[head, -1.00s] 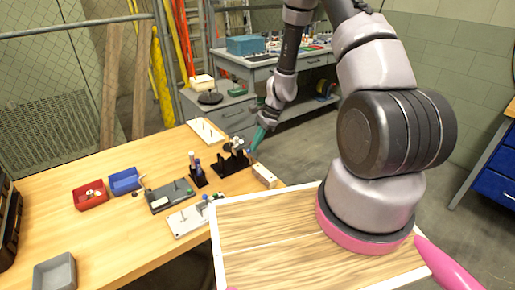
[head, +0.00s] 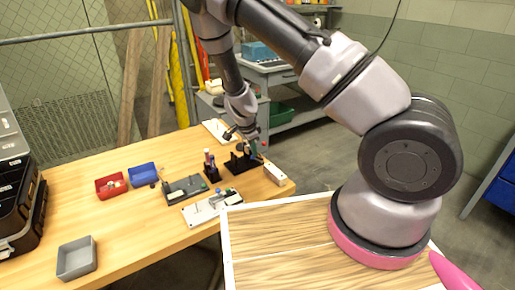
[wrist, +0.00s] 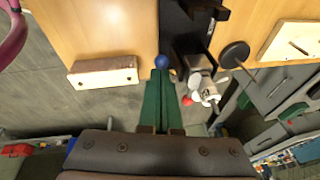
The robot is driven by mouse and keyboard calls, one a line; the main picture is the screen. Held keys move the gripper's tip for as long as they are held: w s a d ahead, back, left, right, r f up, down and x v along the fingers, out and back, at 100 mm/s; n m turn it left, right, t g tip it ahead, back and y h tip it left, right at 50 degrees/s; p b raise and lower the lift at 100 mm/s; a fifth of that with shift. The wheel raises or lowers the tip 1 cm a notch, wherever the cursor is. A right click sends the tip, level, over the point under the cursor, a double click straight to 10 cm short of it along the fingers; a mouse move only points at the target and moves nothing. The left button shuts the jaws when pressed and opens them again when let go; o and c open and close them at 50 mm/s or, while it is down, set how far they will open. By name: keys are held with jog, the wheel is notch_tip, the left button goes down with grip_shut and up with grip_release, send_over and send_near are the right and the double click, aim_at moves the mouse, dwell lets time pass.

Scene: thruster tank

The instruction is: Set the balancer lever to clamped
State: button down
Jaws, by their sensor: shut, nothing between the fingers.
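My gripper (head: 253,148) is over the black stand (head: 237,164) at the far right end of the wooden bench. In the wrist view my green fingers (wrist: 161,80) are together and hold nothing. A blue ball knob (wrist: 162,61) is right at the fingertips; I cannot tell whether they touch it. The stand's black base (wrist: 185,40) lies just beyond. A silver mechanism (wrist: 197,82) with a red knob (wrist: 187,101) is right of the fingers. Which knob belongs to the balancer lever, and its setting, I cannot tell.
A pale block (head: 274,174) lies right of the stand, near the bench edge. A smaller black stand (head: 210,165), a grey device (head: 186,190) and a white plate (head: 203,211) are to the left. Red (head: 110,187) and blue (head: 142,174) bins stand farther left.

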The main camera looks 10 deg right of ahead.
jog(key=shift+s+a+f+t+h, duration=0.25)
jog(key=shift+a+f+t+h, duration=0.2)
jog(key=shift+a+h, duration=0.35)
jog(key=shift+d, duration=0.2)
jog(key=shift+w+d+f, duration=0.25)
jog(key=shift+d+f, duration=0.1)
jog(key=shift+d, duration=0.3)
